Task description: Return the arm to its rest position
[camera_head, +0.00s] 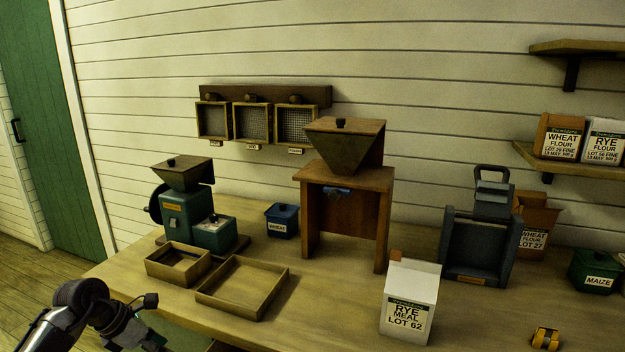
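My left arm comes in at the lower left corner, beside the front left edge of the wooden bench (330,318). Its dark end, with the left gripper (148,318), is low and partly cut off by the bottom of the picture. The fingers are too dark and small to tell open from shut. No held thing can be made out. My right arm and gripper are not in view.
On the bench stand a green mill (184,212), two wooden trays (178,264) (240,288), a blue wheat bin (282,220), a wooden hopper stand (345,178), a rye meal bag (410,300), a blue-grey device (480,245) and a green maize bin (594,270). Floor (38,285) shows left.

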